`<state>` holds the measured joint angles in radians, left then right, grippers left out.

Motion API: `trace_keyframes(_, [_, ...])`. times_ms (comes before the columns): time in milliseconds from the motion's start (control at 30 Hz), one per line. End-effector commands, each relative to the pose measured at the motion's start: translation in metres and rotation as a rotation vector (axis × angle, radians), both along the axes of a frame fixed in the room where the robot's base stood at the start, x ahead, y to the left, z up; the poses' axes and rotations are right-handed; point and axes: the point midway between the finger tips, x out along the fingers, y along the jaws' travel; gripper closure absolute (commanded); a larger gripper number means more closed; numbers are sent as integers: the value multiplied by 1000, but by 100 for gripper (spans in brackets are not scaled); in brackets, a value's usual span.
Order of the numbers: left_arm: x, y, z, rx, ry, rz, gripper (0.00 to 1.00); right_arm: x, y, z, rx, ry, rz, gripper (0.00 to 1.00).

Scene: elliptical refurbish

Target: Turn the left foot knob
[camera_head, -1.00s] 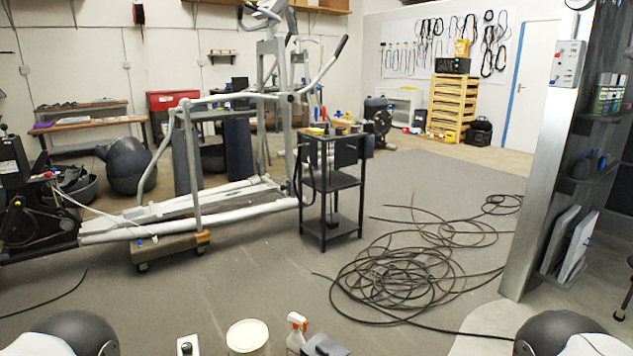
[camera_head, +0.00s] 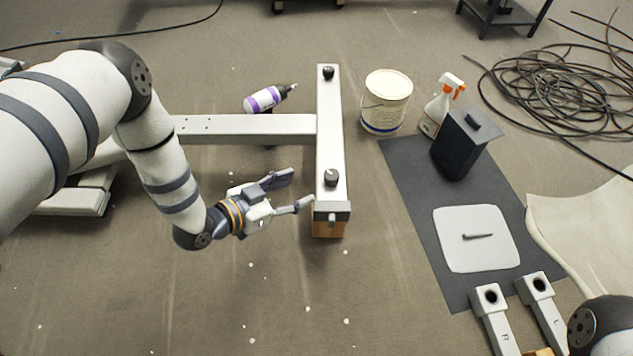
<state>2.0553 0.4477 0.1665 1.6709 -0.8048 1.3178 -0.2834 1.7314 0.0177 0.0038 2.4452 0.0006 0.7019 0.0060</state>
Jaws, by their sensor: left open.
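A white foot crossbar (camera_head: 330,130) lies lengthwise in the head view, joined to a white beam (camera_head: 245,124) from the left. A dark knob (camera_head: 331,177) stands on its near end, and another dark knob (camera_head: 328,72) on its far end. The frames do not mark which is the left foot knob. My left gripper (camera_head: 299,189) is open and empty just left of the near knob, its fingers pointing toward the crossbar. The lower fingertip is close to the crossbar's near end; contact cannot be told. My right gripper is out of view.
A purple-and-white bottle (camera_head: 265,99) lies behind the beam. Right of the crossbar are a white bucket (camera_head: 386,100), a spray bottle (camera_head: 441,104) and a dark mat (camera_head: 405,165) with a black box (camera_head: 464,148) and a white tray (camera_head: 450,255). Cables (camera_head: 560,95) coil at upper right.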

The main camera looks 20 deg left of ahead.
Motion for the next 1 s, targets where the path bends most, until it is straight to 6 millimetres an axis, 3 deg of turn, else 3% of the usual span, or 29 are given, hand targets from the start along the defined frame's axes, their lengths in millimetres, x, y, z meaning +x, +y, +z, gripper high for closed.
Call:
trace_keyframes(500, [90, -42, -40, -1, -8, -3, 48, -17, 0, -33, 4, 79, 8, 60])
trace_keyframes(667, [101, -47, -42, -2, -8, -3, 48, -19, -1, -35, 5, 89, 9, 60])
trace_keyframes(900, [102, -48, -40, -2, -9, -2, 48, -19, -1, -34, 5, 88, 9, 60])
trace_keyframes(1000, [102, -48, -41, -2, -9, -2, 71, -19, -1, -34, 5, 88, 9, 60])
